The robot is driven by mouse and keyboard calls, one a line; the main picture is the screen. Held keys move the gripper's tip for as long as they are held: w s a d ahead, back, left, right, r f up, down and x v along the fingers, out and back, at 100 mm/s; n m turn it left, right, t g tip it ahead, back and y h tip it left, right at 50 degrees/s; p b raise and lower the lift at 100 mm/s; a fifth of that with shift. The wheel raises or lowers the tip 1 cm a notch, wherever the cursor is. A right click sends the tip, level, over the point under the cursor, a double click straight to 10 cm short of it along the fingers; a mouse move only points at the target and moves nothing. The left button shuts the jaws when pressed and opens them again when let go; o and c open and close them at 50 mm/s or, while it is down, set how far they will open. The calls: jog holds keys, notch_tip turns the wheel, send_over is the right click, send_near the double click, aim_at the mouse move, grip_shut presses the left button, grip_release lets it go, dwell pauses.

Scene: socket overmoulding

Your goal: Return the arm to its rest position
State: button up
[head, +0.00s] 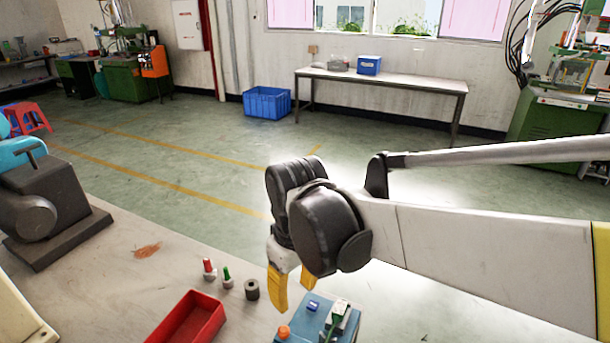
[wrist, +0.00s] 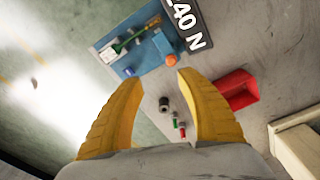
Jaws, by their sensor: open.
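My gripper (wrist: 160,88) has two yellow fingers, spread apart with nothing between them in the wrist view. In the head view my gripper (head: 290,288) hangs from my bent arm, pointing down near the workbench (head: 110,232) edge. It is above or in front of a blue fixture plate (head: 292,328). I cannot tell its exact height over the bench. The arm reaches in from the right.
The blue plate carries an orange knob (head: 283,331) and a metal-and-green part (head: 338,318). A red tray (head: 190,320), a grey cylinder (head: 252,289) and red and green pieces (head: 209,268) stand to the left. A dark machine (head: 50,200) occupies the bench's far left.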

jog(key=s+d+r+m+t, duration=0.1)
jog(key=s+d+m+t, duration=0.2)
jog(key=d, duration=0.8)
jog(key=s+d+r+m+t, duration=0.1)
jog(key=s+d+m+t, duration=0.2)
jog(key=d, duration=0.9)
jog(key=m, duration=0.3)
jog(key=shift+r+t, duration=0.2)
jog(key=shift+t, duration=0.1)
